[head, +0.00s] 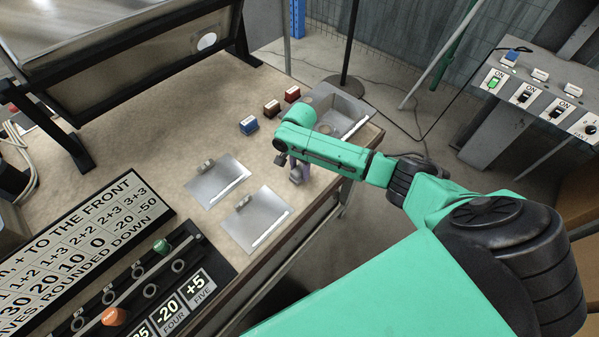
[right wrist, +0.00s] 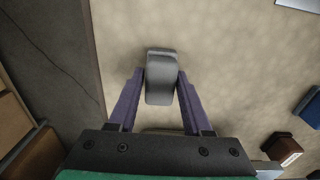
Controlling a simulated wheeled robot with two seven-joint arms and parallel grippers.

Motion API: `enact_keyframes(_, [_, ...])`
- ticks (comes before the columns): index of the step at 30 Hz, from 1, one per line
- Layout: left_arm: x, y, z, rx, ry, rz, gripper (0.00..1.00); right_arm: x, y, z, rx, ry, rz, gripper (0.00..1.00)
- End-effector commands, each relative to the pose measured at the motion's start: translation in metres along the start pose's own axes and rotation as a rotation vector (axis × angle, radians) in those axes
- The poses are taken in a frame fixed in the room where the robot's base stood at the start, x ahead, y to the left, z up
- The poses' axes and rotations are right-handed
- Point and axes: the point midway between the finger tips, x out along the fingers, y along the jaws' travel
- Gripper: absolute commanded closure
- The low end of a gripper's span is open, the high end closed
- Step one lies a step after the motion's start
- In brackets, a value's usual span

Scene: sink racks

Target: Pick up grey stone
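The grey stone (right wrist: 161,82) is a smooth, rounded, oblong block. In the right wrist view it fills the gap between the two purple fingers of my right gripper (right wrist: 161,78), with a finger against each side. In the head view my right gripper (head: 299,174) is small, near the right edge of the worktop, and points down. The stone is hard to make out there. I cannot tell whether the stone is lifted off the surface. My left gripper is not in view.
The beige worktop (head: 160,150) holds two metal plates (head: 212,188) (head: 262,212) left of my right gripper. A lettered board (head: 75,245) lies front left.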

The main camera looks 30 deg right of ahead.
Motion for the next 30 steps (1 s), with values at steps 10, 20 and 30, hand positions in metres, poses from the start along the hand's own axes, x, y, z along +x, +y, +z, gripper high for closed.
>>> enact_keyframes(10, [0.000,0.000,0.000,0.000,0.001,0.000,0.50,-0.001,0.000,0.000,0.000,0.000,-0.001,1.00])
enact_keyframes(20, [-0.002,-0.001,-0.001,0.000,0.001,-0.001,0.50,-0.038,-0.002,0.000,-0.001,0.000,-0.006,1.00])
enact_keyframes(30, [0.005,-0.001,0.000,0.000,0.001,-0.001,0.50,-0.160,-0.002,0.000,-0.001,0.000,-0.007,1.00])
